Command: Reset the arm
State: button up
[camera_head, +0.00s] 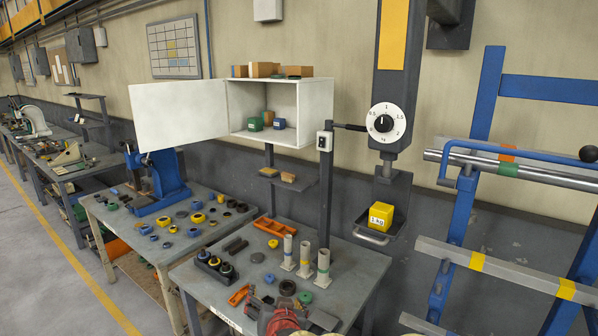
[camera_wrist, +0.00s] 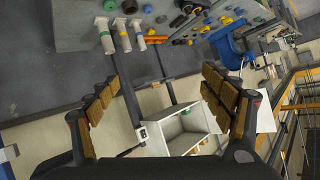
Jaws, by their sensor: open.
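My gripper (camera_wrist: 160,92) shows in the wrist view with its two padded fingers spread wide apart. It is open, and nothing is between the fingers. The wrist view is turned over, with the workbench at the top and the wall cabinet (camera_wrist: 186,135) below, between the fingers in the picture. I do not clearly make out my gripper in the head view. The blue arbor press (camera_head: 160,180) stands on the left bench in the head view, and its blue frame also shows in the wrist view (camera_wrist: 228,48).
The white cabinet (camera_head: 308,100) has its door (camera_head: 180,115) swung open to the left. A yellow 1 kg block (camera_head: 381,216) sits on a hanging scale's tray under a dial (camera_head: 388,123). Three upright posts (camera_head: 322,268) stand on the near bench. A blue rack (camera_head: 465,190) holds bars at right.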

jog(key=s+d+f+n+g+y+b, duration=0.15)
jog(key=s+f+g, duration=0.25)
jog(key=s, duration=0.5)
jog(key=s+d+f+n+g+b, duration=0.2)
jog(key=s+d+f+g+b, duration=0.1)
jog(key=s, duration=0.6)
jog(key=s+d+f+m+h+b, duration=0.1)
jog(key=s+d+b, duration=0.3)
jog(key=d, duration=0.6)
jog(key=s+d+f+m+h+b, duration=0.1)
jog(key=s+d+f+h+b, duration=0.1)
jog(key=s+d+b, duration=0.3)
jog(key=s+d, duration=0.3)
jog(key=d, duration=0.2)
jog(key=shift+s+h+b, duration=0.15)
jog(key=shift+h+b, duration=0.15)
jog(key=shift+h, duration=0.05)
